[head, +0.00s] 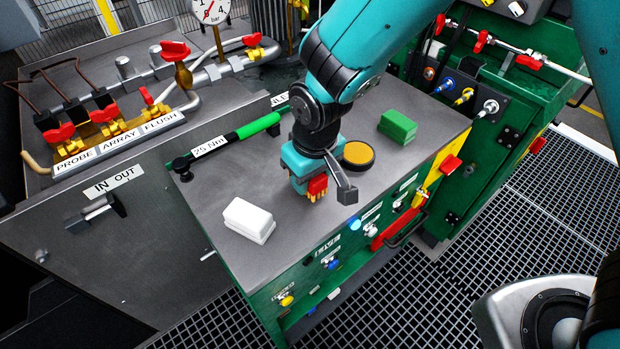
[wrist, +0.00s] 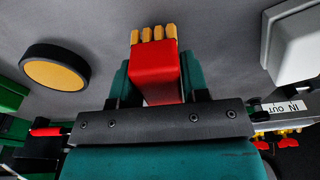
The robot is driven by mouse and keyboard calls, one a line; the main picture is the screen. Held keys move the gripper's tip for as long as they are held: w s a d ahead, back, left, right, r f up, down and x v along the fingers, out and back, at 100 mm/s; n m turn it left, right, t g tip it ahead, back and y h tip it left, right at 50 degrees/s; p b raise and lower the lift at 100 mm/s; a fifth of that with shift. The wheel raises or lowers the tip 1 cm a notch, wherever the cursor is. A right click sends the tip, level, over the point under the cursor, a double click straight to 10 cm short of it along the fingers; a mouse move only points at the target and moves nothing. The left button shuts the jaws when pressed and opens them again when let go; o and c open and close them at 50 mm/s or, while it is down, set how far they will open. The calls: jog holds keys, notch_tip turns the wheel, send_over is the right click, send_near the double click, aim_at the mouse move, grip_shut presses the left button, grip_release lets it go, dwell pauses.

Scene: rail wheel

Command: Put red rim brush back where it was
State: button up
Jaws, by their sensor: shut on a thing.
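The red rim brush (head: 318,185) has a red block body and tan bristle tufts. In the wrist view the brush (wrist: 154,72) sits between my fingers, bristles pointing out. My gripper (head: 305,178) is shut on it, low over the grey top of the green cabinet (head: 290,220). I cannot tell whether the bristles touch the top. The gripper also shows in the wrist view (wrist: 153,85). No marked place for the brush can be made out.
A white block (head: 248,220) lies left of my gripper. A round yellow-topped black disc (head: 358,155) and a green block (head: 398,127) lie to the right. A green-handled torque wrench (head: 250,129) lies behind. Bare top lies between the white block and my gripper.

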jog(key=shift+f, duration=0.7)
jog(key=shift+c, duration=0.3)
jog(key=o, duration=0.9)
jog(key=r, duration=0.8)
jog(key=s+d+r, duration=0.1)
jog(key=r, duration=0.3)
jog(key=shift+s+p, duration=0.1)
jog(key=shift+p, duration=0.25)
jog(key=s+d+r+y, duration=0.1)
jog(key=s+d+r, duration=0.2)
jog(key=s, duration=0.2)
jog(key=s+d+r+y, duration=0.1)
jog(key=s+d+r, duration=0.2)
jog(key=s+d, duration=0.1)
jog(key=s+d+r+g+y, duration=0.1)
jog(key=s+d+r, duration=0.2)
jog(key=s, duration=0.2)
jog(key=shift+s+d+r, duration=0.2)
jog(key=shift+s, duration=0.2)
jog(key=shift+r, duration=0.1)
